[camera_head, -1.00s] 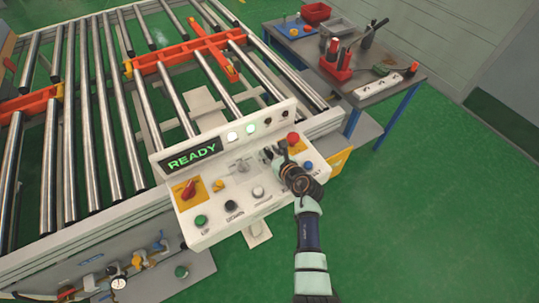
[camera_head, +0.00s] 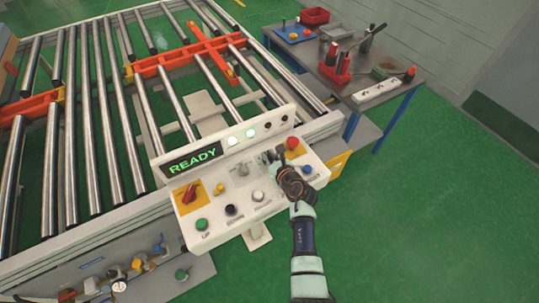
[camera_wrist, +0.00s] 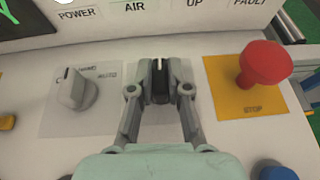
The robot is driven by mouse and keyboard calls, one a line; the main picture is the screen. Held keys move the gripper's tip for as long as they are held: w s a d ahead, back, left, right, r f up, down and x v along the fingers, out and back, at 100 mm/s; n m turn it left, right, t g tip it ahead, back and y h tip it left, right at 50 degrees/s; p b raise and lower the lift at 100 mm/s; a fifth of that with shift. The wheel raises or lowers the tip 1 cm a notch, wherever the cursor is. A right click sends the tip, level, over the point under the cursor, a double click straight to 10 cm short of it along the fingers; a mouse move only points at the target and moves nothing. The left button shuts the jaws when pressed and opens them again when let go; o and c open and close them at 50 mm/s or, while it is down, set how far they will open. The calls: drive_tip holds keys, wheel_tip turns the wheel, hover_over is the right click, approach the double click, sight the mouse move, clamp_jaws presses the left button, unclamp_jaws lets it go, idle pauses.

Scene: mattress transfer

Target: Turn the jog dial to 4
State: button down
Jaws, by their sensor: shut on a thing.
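The jog dial (camera_wrist: 160,78) is a dark knob with a white pointer line, seen in the wrist view between my fingertips. Its pointer is roughly straight up in that view. My gripper (camera_wrist: 160,90) is shut on it, one finger on each side. The dial's number scale is hidden by the fingers, so I cannot read its setting. In the head view my gripper (camera_head: 268,158) is over the right part of the white control panel (camera_head: 208,212), and the dial is hidden or too small there.
A red STOP button (camera_wrist: 264,62) stands tall on a yellow plate to the right of my gripper. A grey HAND/AUTO selector (camera_wrist: 77,90) is to the left. Below are several push buttons, including a blue one (camera_head: 307,168). A READY display (camera_head: 193,158) is lit green.

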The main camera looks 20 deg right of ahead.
drive_tip(key=m+h+p, duration=0.1)
drive_tip(key=p, duration=0.1)
drive_tip(key=r+m+h+p, duration=0.1)
drive_tip(key=p, duration=0.2)
drive_tip(key=shift+a, duration=0.25)
drive_tip(key=m+h+p, duration=0.1)
drive_tip(key=h+p, duration=0.1)
drive_tip(key=shift+a+f+m+p, duration=0.1)
drive_tip(key=shift+m+p, duration=0.2)
drive_tip(key=shift+p, duration=0.1)
drive_tip(key=shift+w+f+m+g+h+p, duration=0.1)
drive_tip(key=shift+f+m+g+h+p, duration=0.1)
drive_tip(key=shift+m+h, duration=0.25)
drive_tip(key=shift+w+f+m+g+h+p, duration=0.1)
drive_tip(key=shift+m+g+h+p, duration=0.1)
drive_tip(key=shift+m+h, duration=0.25)
drive_tip(key=shift+f+m+g+h+b, duration=0.1)
drive_tip(key=shift+m+g+h+b, duration=0.4)
drive_tip(key=shift+h, duration=0.4)
drive_tip(key=shift+m+g+h+b, duration=0.3)
drive_tip(key=shift+m+h+b, duration=0.2)
drive_tip(key=shift+m+h, duration=0.3)
drive_tip(key=c, duration=1.1)
unclamp_jaws()
drive_tip(key=shift+s, duration=0.1)
